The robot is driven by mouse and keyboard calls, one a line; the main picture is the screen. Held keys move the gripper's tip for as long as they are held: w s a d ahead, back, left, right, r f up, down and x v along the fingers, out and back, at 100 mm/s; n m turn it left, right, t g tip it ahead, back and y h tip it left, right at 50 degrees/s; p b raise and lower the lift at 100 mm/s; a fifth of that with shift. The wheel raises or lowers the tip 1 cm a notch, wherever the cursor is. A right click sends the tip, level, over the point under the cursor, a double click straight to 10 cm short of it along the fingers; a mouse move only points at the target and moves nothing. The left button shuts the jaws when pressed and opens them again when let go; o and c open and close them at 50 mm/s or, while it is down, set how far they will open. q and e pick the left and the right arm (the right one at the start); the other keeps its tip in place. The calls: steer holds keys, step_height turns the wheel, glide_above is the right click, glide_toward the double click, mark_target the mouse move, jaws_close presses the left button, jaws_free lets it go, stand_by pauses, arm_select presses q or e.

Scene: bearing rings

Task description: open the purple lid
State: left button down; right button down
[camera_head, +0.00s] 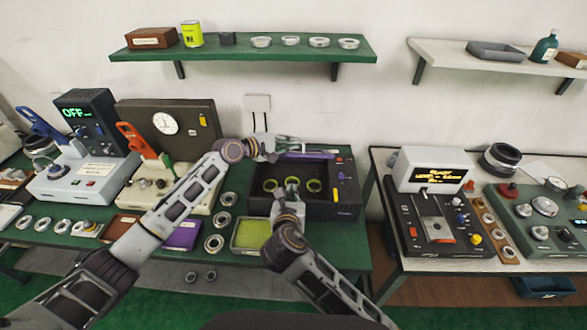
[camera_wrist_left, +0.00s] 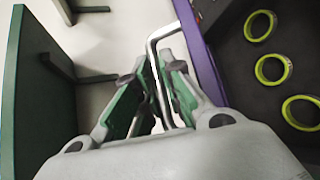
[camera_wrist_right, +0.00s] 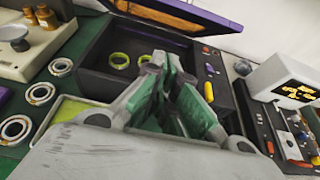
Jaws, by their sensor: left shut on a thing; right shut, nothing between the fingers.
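The purple-edged lid (camera_head: 310,156) stands raised at the back of a dark box (camera_head: 330,207); its purple edge also shows in the left wrist view (camera_wrist_left: 203,62) and right wrist view (camera_wrist_right: 190,14). Yellow-green rings (camera_head: 314,186) lie inside the uncovered box. My left gripper (camera_head: 284,146) is shut on the lid's metal handle (camera_wrist_left: 152,48), at the lid's left end in the head view. My right gripper (camera_head: 291,188) is shut and empty over the box's front part; in the right wrist view its fingers (camera_wrist_right: 172,75) hide part of the inside.
A yellow-green tray (camera_head: 250,235) sits in front of the box, with loose metal rings (camera_head: 214,243) to its left. A green shelf (camera_head: 240,48) hangs above. A press machine (camera_head: 150,180) stands left; another table with devices (camera_head: 440,215) stands right.

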arm_select(q)
steer(key=shift+a, duration=0.1)
arm_select(e)
steer(key=shift+w, duration=0.1)
stand_by(0.3)
steer(key=w, duration=1.1)
steer(key=shift+w, duration=0.25)
stand_by(0.3)
steer(key=shift+f, duration=0.1)
